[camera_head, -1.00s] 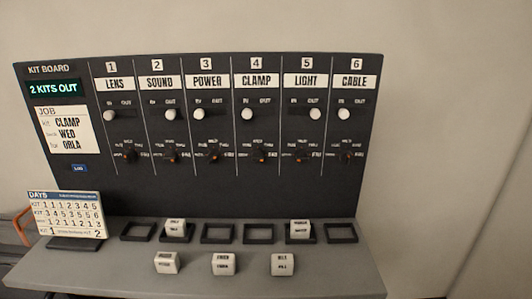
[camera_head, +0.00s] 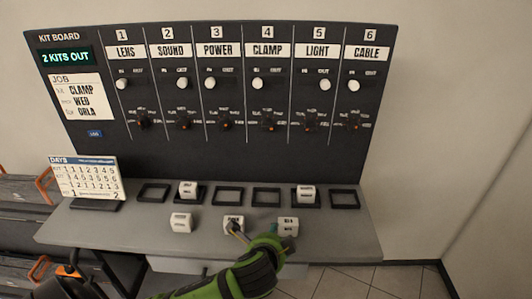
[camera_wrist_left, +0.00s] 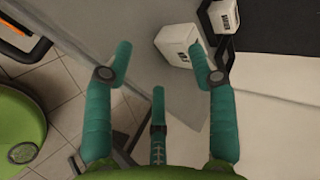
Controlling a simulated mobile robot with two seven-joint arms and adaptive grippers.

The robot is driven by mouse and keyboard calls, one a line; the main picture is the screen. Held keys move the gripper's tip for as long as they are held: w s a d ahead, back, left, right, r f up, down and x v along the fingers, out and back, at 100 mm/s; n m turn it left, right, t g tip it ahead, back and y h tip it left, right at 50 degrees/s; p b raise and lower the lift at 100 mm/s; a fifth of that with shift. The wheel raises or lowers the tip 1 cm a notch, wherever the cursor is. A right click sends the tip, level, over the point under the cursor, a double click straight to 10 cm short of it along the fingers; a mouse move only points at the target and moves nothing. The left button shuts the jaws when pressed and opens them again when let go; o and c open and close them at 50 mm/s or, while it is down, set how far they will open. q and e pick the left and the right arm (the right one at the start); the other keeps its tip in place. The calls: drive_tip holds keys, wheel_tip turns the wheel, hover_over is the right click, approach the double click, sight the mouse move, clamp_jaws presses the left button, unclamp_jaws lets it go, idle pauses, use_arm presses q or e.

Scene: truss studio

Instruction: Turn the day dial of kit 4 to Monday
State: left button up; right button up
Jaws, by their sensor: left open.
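The kit 4 column, headed CLAMP, is on the dark board in the head view. Its day dial (camera_head: 270,120) is a small dark knob with an orange mark near its bottom; the day words around it are too small to read. Above it the white switch knob (camera_head: 257,84) sits at the left, by IN. My left gripper (camera_head: 262,236) is low, over the front of the shelf by two white blocks, well below the dial. In the left wrist view its teal fingers (camera_wrist_left: 160,50) are apart with nothing gripped. My right gripper is not in view.
The job card (camera_head: 82,97) reads CLAMP, WED, ORLA. A DAYS card (camera_head: 88,178) stands at the shelf's left. Several dark square frames line the grey shelf (camera_head: 340,245), two holding white blocks. A white block (camera_wrist_left: 176,45) is close to one finger. Neighbouring dials flank kit 4's.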

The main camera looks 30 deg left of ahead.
use_arm(q)
drive_tip(key=w+a+r+m+t+y, duration=0.25)
drive_tip(key=w+a+r+m, duration=0.25)
drive_tip(key=w+r, duration=0.3)
drive_tip(key=m+t+y, duration=0.2)
drive_tip(key=m+t, duration=0.2)
drive_tip(key=m, duration=0.1)
approach(266, 128)
drive_tip(key=x, duration=0.3)
drive_tip(key=shift+g, duration=0.25)
drive_tip(key=p+x, duration=0.2)
drive_tip(key=x, duration=0.3)
drive_tip(key=shift+w+a+r+p, duration=0.1)
drive_tip(key=shift+w+p, duration=0.15)
drive_tip(key=shift+p, duration=0.1)
drive_tip(key=shift+w+a, duration=0.3)
drive_tip(key=shift+w, duration=0.2)
drive_tip(key=shift+c, duration=0.4)
drive_tip(key=c, duration=1.1)
